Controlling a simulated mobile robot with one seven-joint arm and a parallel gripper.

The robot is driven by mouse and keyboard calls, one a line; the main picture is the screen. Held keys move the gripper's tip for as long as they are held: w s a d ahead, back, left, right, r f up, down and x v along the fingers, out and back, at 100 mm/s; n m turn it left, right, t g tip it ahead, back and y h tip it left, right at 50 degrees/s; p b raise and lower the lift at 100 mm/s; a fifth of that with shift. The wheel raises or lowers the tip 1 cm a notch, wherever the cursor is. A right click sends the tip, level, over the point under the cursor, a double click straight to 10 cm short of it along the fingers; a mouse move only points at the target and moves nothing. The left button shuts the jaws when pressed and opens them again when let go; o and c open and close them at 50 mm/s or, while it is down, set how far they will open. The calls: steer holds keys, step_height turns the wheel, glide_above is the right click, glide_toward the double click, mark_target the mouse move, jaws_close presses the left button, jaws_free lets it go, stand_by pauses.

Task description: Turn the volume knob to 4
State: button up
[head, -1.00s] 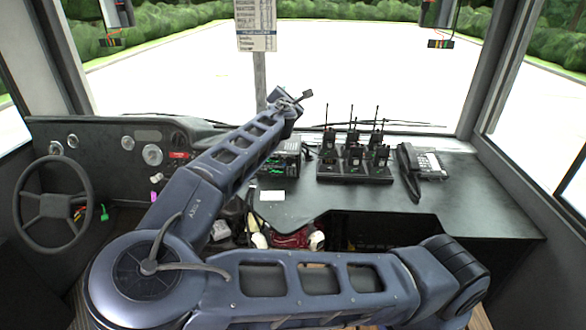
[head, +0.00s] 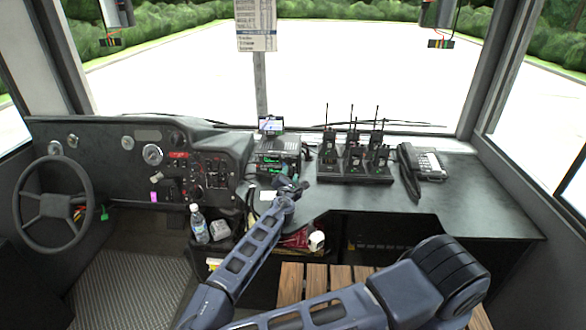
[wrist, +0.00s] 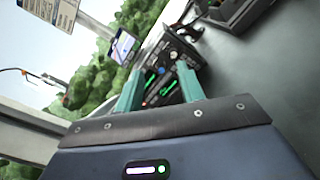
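The radio unit (head: 275,158), a dark box with green lit displays, stands on the dashboard left of the walkie-talkie rack. Its face also shows in the wrist view (wrist: 172,52), tilted, with green displays and small knobs. I cannot tell which knob is the volume knob or read its setting. My gripper (head: 289,183) is in front of the radio and a little below it. In the wrist view my gripper (wrist: 158,84) has its two green fingers apart with nothing held. The lower radio face shows between them, still farther off; the fingers hide part of it.
A small screen (head: 271,125) sits above the radio. The rack of walkie-talkies (head: 355,174) and a desk phone (head: 424,165) are to the right. A steering wheel (head: 53,205) is at left. A water bottle (head: 199,225) stands below the dashboard.

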mark_target(293, 165)
step_height(293, 165, down, 3)
steer(key=shift+r, duration=0.1)
steer(key=shift+w+f, duration=0.25)
steer(key=shift+f, duration=0.05)
steer(key=shift+w+d, duration=0.2)
steer(key=shift+w, duration=4.95)
jaws_close()
